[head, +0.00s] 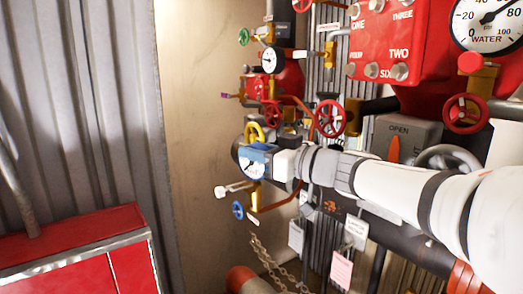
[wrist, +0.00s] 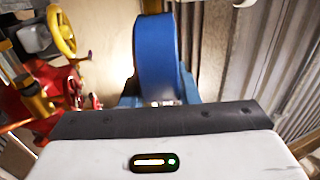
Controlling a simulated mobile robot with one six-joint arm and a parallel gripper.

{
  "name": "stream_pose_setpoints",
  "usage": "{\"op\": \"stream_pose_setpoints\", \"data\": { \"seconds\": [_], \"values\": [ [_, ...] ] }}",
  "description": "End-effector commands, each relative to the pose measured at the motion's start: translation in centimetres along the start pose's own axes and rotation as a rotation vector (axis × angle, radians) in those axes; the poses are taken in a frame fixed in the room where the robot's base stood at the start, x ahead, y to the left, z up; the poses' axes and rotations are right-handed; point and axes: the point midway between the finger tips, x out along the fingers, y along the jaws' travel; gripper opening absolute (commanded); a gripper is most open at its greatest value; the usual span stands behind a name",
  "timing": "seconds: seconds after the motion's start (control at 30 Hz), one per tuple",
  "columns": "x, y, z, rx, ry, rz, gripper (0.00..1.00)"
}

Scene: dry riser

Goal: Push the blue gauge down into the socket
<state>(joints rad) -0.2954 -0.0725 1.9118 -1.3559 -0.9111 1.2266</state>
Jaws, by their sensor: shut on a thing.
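The blue gauge (head: 251,167) has a white dial and a blue rim, and sits at the end of my arm in the head view. In the wrist view its blue round side (wrist: 157,55) stands upright in front of my gripper's body. My gripper (head: 271,157) is shut on the gauge; the fingers show only in small part around its lower side in the wrist view. A yellow pipe piece (head: 255,198) is just below the gauge in the head view. The socket cannot be made out, and I cannot tell whether the gauge touches it.
A yellow handwheel (head: 254,132) is close above the gauge, and a blue handwheel (head: 238,210) and a white-ended lever (head: 222,191) are close below. A red handwheel (head: 330,118) and pipes crowd the right. A red cabinet (head: 75,255) stands lower left; the beige wall (head: 195,100) beside is bare.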

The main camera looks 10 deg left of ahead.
Motion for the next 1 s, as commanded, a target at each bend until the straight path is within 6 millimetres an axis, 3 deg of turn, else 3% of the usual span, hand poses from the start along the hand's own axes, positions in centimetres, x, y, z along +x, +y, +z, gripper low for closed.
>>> {"op": "stream_pose_setpoints", "data": {
  "seconds": [0.17,0.2,0.47,0.77,1.0],
  "values": [
    [0.0,0.0,0.2,0.000,0.000,0.000,0.02],
    [0.0,0.0,0.2,0.000,0.000,0.000,0.30],
    [0.0,0.0,0.2,0.000,0.000,0.000,0.52],
    [0.0,0.0,-0.1,0.000,0.000,0.000,0.53],
    [0.0,0.0,-3.8,-0.004,0.003,0.000,0.53]
  ]
}}
